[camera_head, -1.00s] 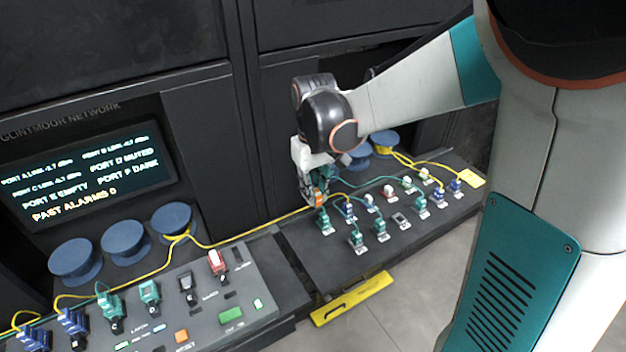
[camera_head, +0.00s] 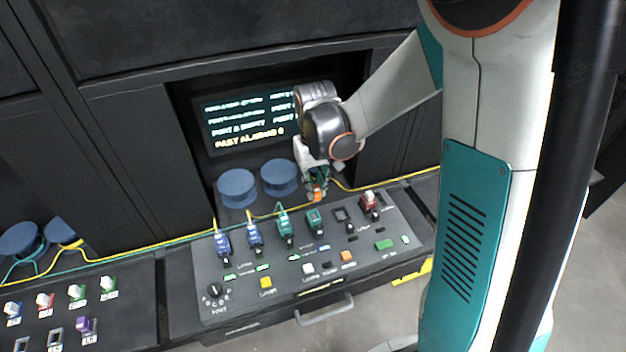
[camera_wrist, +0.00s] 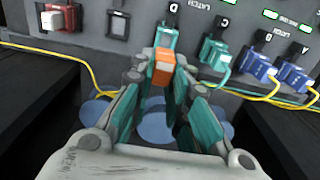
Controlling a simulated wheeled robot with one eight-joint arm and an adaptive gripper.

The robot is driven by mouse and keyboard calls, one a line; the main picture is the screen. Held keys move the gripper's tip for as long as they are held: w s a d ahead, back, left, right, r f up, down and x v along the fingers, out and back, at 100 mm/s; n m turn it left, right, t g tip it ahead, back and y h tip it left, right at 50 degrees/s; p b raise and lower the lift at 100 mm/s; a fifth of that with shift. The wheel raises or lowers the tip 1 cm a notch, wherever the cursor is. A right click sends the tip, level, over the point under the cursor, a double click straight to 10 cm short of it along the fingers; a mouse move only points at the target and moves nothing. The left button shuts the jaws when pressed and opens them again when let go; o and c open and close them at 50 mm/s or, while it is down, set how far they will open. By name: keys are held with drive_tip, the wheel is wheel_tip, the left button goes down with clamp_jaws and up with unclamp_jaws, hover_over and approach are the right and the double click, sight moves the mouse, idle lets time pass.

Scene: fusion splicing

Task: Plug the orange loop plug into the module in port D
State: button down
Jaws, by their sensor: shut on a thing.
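My gripper (camera_wrist: 160,82) is shut on the orange loop plug (camera_wrist: 161,68). In the head view, my gripper (camera_head: 316,180) holds the orange plug (camera_head: 318,195) low over the rear part of the sloping panel. The green module in port D (camera_wrist: 165,36) lies just beyond the plug in the wrist view, with the letter D by it. In the head view this module (camera_head: 314,218) stands just in front of the plug. I cannot tell whether plug and module touch.
The port C green module (camera_wrist: 215,54) and blue modules (camera_wrist: 257,64) carry cables beside port D. An empty slot (camera_head: 342,214) and a red module (camera_head: 369,203) lie to the right. Yellow cables (camera_head: 400,179) run along the back; blue spools (camera_head: 237,187) stand behind.

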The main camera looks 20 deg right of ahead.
drive_tip(key=shift+a+f, duration=0.15)
drive_tip(key=shift+a, duration=0.25)
drive_tip(key=shift+d+f+b, duration=0.1)
drive_tip(key=shift+f+b, duration=1.85)
drive_tip(key=shift+f, duration=1.1)
drive_tip(key=shift+b, duration=0.4)
drive_tip(key=shift+f+b, duration=0.5)
drive_tip(key=c, duration=1.5)
unclamp_jaws()
drive_tip(key=shift+o, duration=0.2)
